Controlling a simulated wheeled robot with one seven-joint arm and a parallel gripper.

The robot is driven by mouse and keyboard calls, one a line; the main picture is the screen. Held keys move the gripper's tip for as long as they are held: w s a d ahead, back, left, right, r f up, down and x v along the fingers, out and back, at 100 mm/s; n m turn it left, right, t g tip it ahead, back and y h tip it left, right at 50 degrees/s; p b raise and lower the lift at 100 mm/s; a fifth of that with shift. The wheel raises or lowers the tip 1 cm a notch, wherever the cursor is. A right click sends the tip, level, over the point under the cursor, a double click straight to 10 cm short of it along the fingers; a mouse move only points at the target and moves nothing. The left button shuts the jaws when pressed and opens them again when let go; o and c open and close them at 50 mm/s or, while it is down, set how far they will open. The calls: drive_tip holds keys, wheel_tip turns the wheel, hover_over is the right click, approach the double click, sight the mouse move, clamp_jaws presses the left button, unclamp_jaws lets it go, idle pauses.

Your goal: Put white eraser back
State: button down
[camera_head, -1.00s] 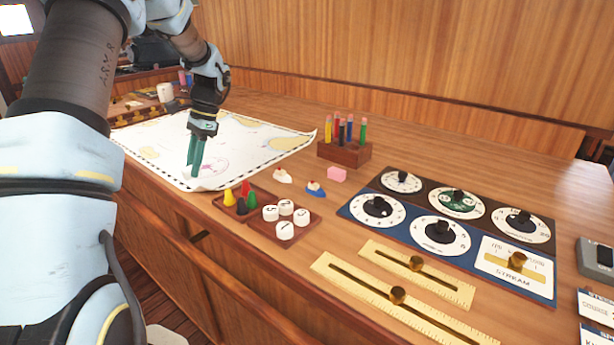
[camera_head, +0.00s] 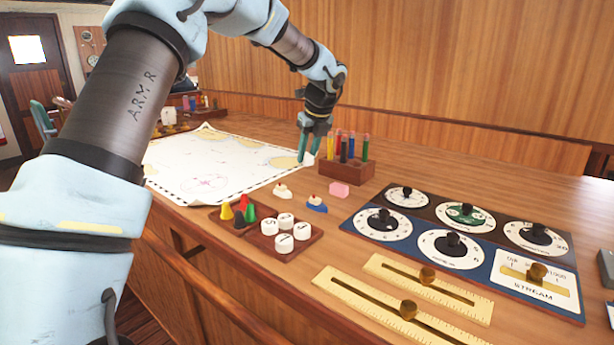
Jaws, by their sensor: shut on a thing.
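My gripper (camera_head: 309,158) points down over the far right edge of the chart, just left of the wooden pen rack. No white eraser shows clearly elsewhere. A pink eraser-like block (camera_head: 340,190) lies on the desk in front of the rack, apart from my gripper.
The pen rack (camera_head: 346,174) holds several coloured pens upright. A tray (camera_head: 262,244) of pieces, brass sliders (camera_head: 408,310) and a dial panel (camera_head: 490,282) fill the front.

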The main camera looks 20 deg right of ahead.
sight(307, 185)
drive_tip(key=shift+f+p, duration=0.35)
drive_tip(key=shift+f, duration=2.55)
drive_tip(key=shift+f, duration=0.15)
drive_tip(key=c, duration=0.6)
unclamp_jaws()
drive_tip(key=b+v, duration=0.1)
drive_tip(key=v, duration=1.1)
